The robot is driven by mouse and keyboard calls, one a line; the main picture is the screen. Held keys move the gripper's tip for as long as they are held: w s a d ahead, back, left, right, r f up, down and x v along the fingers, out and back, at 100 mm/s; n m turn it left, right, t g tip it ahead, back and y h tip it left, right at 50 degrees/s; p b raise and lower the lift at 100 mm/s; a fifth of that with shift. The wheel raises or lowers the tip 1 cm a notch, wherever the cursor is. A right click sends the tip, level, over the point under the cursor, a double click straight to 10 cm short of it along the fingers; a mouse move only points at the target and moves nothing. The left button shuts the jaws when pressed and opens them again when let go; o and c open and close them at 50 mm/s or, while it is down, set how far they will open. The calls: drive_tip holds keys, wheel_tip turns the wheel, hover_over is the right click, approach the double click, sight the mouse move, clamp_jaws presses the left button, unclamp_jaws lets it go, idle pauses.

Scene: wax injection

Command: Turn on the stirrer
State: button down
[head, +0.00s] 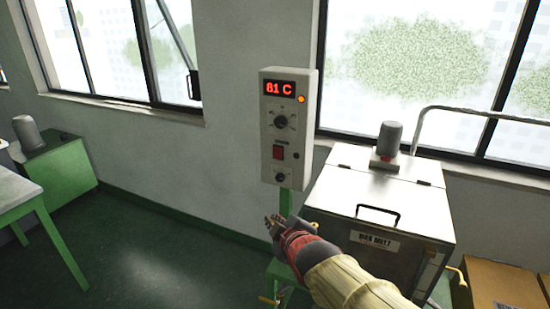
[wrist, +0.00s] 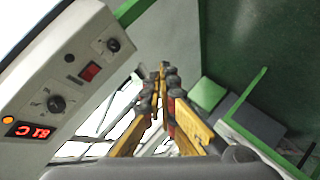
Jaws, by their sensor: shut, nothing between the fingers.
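A light grey control box (head: 297,135) stands on a green post in the middle of the head view. It shows a red 81 C display (head: 279,88), a lit orange lamp (head: 301,99), an upper knob (head: 281,121), a red switch (head: 279,153) and a lower knob (head: 280,177). The label above the switch is too small to read. In the wrist view the red switch (wrist: 91,71) and lower knob (wrist: 113,45) lie left of my gripper (wrist: 163,70). My gripper (head: 272,221) is shut and empty, below the box and apart from it.
A metal wax tank (head: 378,215) with a lid handle stands right of the box, a grey motor (head: 389,139) on its top. A tubular rail and brown boxes (head: 500,287) are farther right. A green-legged table (head: 15,190) is at left. Open floor lies between.

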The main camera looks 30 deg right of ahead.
drive_tip(key=w+d+r+n+t+p, duration=0.1)
drive_tip(key=w+d+r+n+t, duration=0.2)
drive_tip(key=w+d+n+t, duration=0.2)
drive_tip(key=n+t, duration=0.3)
drive_tip(key=n, duration=0.4)
drive_tip(key=shift+w+d+t+y+p, duration=0.3)
drive_tip(key=shift+w+p, duration=0.05)
drive_tip(key=shift+p, duration=0.05)
drive_tip(key=b, duration=0.1)
approach(278, 153)
drive_tip(key=w+a+r, duration=0.1)
drive_tip(key=w+a, duration=0.3)
drive_tip(key=a, duration=0.1)
drive_tip(key=w+d+r, duration=0.1)
drive_tip(key=w+d+r+b, duration=0.1)
drive_tip(key=d, duration=0.1)
drive_tip(key=shift+w, duration=0.15)
